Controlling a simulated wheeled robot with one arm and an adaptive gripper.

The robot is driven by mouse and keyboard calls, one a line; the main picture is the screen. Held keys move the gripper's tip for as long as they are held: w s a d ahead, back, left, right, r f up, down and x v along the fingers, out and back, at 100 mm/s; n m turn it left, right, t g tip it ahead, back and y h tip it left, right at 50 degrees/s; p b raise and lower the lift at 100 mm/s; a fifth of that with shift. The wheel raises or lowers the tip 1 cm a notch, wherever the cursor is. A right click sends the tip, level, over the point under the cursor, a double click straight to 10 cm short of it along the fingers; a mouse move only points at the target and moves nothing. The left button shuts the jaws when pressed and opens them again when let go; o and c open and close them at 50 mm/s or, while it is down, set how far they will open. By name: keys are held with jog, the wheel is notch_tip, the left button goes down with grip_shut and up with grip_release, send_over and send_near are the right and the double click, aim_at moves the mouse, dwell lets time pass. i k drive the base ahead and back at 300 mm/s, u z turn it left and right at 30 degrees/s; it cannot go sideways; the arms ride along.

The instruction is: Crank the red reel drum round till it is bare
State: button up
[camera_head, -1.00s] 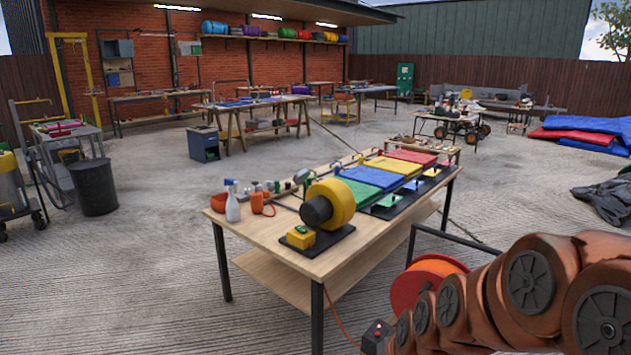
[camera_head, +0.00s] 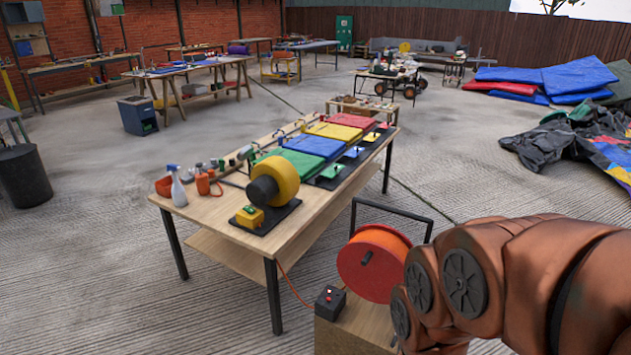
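The red reel drum (camera_head: 374,262) is an orange-red disc in a black frame on a wooden stand, right of centre in the head view. A short dark handle (camera_head: 366,258) shows on its face. An orange cable runs from near the reel toward the workbench; how much is wound on the drum cannot be told. My arm comes in from the right, just in front of and right of the reel, and covers part of the stand. My gripper is not visible.
A black box with a red button (camera_head: 330,302) sits on the wooden stand (camera_head: 350,333) beside the reel. A workbench (camera_head: 225,217) stands left of it, bearing a yellow blower (camera_head: 283,180) and coloured mats. Open concrete lies between the benches. Folded fabric (camera_head: 575,140) lies at right.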

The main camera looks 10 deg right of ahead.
aim_at(371, 269)
jog(key=k, duration=0.4)
jog(key=z, duration=0.85)
jog(key=i, duration=0.7)
jog(key=u, duration=2.4)
